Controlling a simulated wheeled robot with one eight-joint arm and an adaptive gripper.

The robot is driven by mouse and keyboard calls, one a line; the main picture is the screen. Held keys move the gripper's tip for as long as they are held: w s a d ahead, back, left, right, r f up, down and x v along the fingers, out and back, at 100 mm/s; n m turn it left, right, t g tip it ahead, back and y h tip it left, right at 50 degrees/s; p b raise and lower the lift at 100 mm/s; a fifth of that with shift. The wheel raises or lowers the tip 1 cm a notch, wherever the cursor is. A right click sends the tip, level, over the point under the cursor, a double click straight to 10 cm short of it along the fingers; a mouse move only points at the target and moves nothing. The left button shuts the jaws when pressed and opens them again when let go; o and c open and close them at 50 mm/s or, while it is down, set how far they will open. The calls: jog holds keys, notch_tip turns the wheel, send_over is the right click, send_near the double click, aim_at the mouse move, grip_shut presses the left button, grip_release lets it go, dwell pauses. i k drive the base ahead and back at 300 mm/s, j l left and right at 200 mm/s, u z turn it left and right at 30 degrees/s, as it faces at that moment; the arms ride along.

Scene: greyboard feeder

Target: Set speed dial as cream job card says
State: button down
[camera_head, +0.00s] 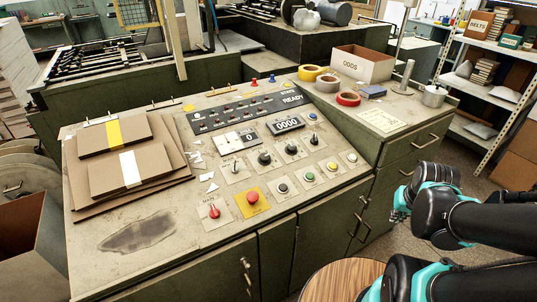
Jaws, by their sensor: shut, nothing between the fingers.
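A cream card (381,121) with small print lies flat on the right part of the console top; its text is too small to read. The sloped control panel carries three black knobs: a left one (264,158), a middle one (292,147) and a right one (312,138). Their labels and pointer settings are too small to read, so I cannot tell which is the speed dial. A counter display (287,124) reads 0000 above them. My black and teal arm is at the lower right, apart from the panel. I cannot make out my gripper's fingers.
A red mushroom button (252,197) on yellow and a red-handled switch (214,211) sit at the panel's front. Coloured push buttons are to their right. Boards (118,168) lie at left. Tape rolls (327,84), an ODDS box (362,66) and a mug (433,96) stand behind.

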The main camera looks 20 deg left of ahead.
aim_at(264, 159)
jog(key=i+l+u, duration=0.15)
jog(key=l+u, duration=0.15)
jog(key=i+l+u, duration=0.25)
jog(key=l+u, duration=0.3)
jog(key=l, duration=0.15)
jog(key=i+l+u, duration=0.1)
jog(key=l+u, duration=0.2)
jog(key=l, duration=0.45)
jog(key=i+l, duration=0.1)
jog(key=l, duration=0.4)
